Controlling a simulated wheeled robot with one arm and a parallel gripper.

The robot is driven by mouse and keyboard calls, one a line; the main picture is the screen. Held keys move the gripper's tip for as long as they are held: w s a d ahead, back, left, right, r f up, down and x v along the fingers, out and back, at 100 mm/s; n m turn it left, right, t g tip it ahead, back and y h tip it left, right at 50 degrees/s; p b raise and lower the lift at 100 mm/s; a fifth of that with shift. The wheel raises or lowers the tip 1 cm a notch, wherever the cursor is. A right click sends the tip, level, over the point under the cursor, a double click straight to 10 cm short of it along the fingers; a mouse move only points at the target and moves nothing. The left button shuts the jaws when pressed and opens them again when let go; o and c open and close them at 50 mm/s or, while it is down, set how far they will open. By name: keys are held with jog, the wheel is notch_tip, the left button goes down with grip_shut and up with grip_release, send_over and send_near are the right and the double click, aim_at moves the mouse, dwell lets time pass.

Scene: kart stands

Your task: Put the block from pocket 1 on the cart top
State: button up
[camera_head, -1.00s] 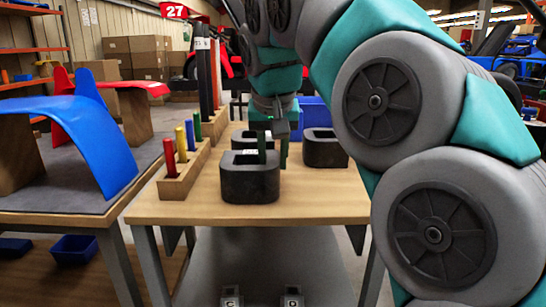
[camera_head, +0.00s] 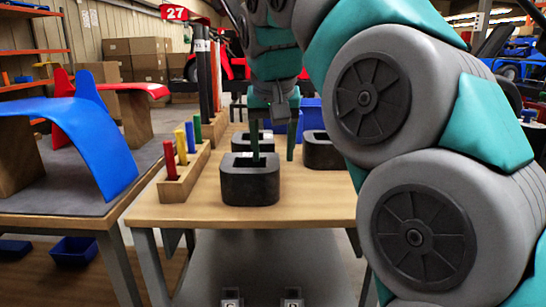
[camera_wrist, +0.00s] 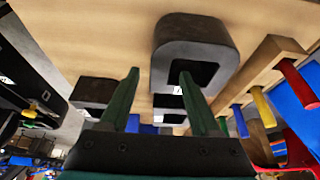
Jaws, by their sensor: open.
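Three black blocks with pockets stand on a wooden table (camera_head: 310,208): a front one (camera_head: 250,186), one behind it (camera_head: 242,141) and one at the right (camera_head: 318,156). I cannot read which is pocket 1 and see no loose block in a pocket. My gripper (camera_head: 273,160) points down with its dark green fingers apart and nothing visible between them. One finger overlaps the front block's pocket; I cannot tell whether it is inside. In the wrist view my gripper (camera_wrist: 160,72) has one fingertip over the pocket of the nearest black block (camera_wrist: 188,32). I cannot tell which surface is the cart top.
A wooden rack (camera_head: 178,190) with red, yellow, blue and green pegs stands left of the front block. A blue bin (camera_head: 312,113) is behind. A side table (camera_head: 60,208) at the left bears a blue curved panel (camera_head: 85,130). The table's front strip is clear.

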jog(key=p+v, duration=0.1)
jog(key=v, duration=0.3)
jog(key=shift+r+p, duration=0.4)
jog(key=shift+s+r, duration=0.1)
jog(key=shift+s, duration=0.05)
jog(key=shift+o, duration=0.7)
jog(key=shift+s, duration=0.1)
